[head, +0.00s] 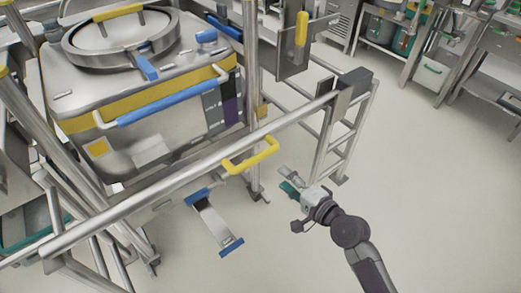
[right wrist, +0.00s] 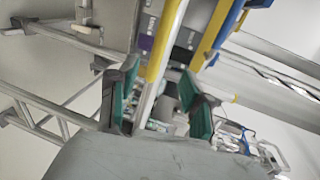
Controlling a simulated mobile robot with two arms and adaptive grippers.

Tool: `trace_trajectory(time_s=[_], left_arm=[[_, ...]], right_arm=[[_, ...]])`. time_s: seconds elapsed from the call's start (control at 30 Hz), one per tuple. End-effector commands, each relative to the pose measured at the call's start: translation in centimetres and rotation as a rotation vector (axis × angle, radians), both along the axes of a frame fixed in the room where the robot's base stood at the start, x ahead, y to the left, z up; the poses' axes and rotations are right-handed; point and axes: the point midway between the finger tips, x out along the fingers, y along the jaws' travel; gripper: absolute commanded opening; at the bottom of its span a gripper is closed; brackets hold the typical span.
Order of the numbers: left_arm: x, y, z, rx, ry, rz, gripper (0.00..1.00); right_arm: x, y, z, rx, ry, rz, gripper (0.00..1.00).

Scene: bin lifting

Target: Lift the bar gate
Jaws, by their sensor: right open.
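The bar gate (head: 190,170) is a long steel bar crossing the head view from lower left to upper right. A yellow handle (head: 252,156) sticks out from its near side. The bar's right end meets a dark block (head: 354,83) on a steel post frame. My right gripper (head: 288,182) is open and empty, to the right of and a little below the yellow handle, apart from it in the picture. In the right wrist view, its green-padded fingers (right wrist: 158,98) are spread, with a steel bar and yellow strips showing beyond. My left gripper is not in view.
Behind the bar stands a large steel bin (head: 150,100) with a yellow band, blue handle and round lid. A blue-ended pedal-like plate (head: 214,222) sits low beneath the bar. Benches (head: 480,70) stand at the far right. The floor (head: 430,190) at right is clear.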

Motion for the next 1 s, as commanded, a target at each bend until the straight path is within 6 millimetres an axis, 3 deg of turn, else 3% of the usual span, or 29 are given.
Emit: trace_trajectory(time_s=[0.27, 0.6, 1.0], left_arm=[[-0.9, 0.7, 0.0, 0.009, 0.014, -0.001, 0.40], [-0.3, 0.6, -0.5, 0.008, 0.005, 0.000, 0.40], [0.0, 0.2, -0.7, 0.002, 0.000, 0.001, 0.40]], right_arm=[[3.9, 2.9, -0.9, 0.001, -0.001, 0.000, 0.49], [9.1, 6.6, -2.4, -0.002, 0.000, -0.001, 0.49], [10.6, 7.7, -2.8, -0.005, -0.001, 0.000, 0.49]])
